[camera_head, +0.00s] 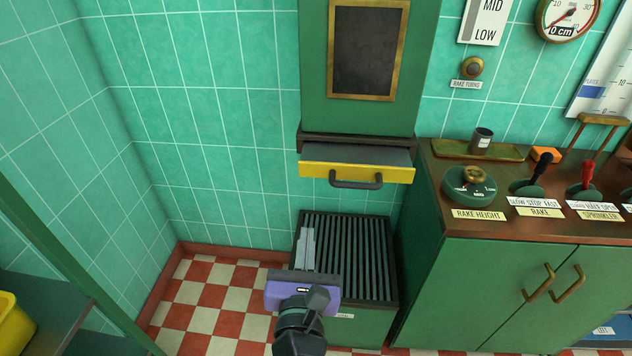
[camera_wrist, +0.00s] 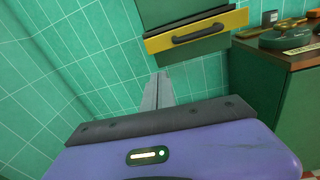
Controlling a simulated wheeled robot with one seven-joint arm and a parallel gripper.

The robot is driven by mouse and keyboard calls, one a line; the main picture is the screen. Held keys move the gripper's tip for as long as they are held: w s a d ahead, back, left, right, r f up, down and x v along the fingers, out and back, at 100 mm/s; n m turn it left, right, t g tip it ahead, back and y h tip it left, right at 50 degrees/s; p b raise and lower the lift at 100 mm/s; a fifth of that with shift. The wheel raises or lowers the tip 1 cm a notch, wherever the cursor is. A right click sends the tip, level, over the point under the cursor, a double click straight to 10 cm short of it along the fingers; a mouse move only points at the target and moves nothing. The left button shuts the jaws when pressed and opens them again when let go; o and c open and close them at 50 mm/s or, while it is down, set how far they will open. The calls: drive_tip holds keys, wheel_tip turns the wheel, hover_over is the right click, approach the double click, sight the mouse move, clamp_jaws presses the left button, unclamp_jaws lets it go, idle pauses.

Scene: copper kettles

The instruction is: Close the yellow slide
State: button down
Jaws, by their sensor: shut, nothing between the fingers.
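The yellow slide (camera_head: 355,172) is a yellow-fronted plate with a dark bar handle, under the green hopper housing. In the head view it sticks out toward me, with its grey top surface showing behind the yellow front. It also shows in the wrist view (camera_wrist: 197,31) at the upper right. My gripper (camera_head: 304,232) is below the slide and to its left, over the slatted grate. Its grey fingers are shut together and empty, apart from the slide. In the wrist view the fingertips (camera_wrist: 158,74) point up just below and left of the slide's handle.
A green box with a dark slatted grate (camera_head: 365,255) stands under the slide. A green cabinet (camera_head: 490,285) with knobs and levers on its wooden top is at the right. Tiled walls close the back and left. Checkered floor (camera_head: 215,300) is free at the left.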

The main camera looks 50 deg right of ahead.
wheel_tip(320, 180, up, 2)
drive_tip(key=h, duration=0.1)
approach(320, 156)
drive_tip(key=shift+w+d+f+g+p, duration=0.3)
drive_tip(key=shift+w+d+p, duration=0.15)
drive_tip(key=shift+w+d, duration=0.45)
drive_tip(key=shift+w+d+r+p, duration=0.1)
drive_tip(key=shift+w+d+p, duration=0.1)
drive_tip(key=shift+d+p, duration=0.1)
drive_tip(key=p+x, duration=0.2)
drive_tip(key=x, duration=0.4)
drive_tip(key=shift+w+d, duration=0.25)
drive_tip(key=shift+w, duration=0.05)
drive_tip(key=shift+r, duration=0.1)
drive_tip(key=shift+d, duration=0.1)
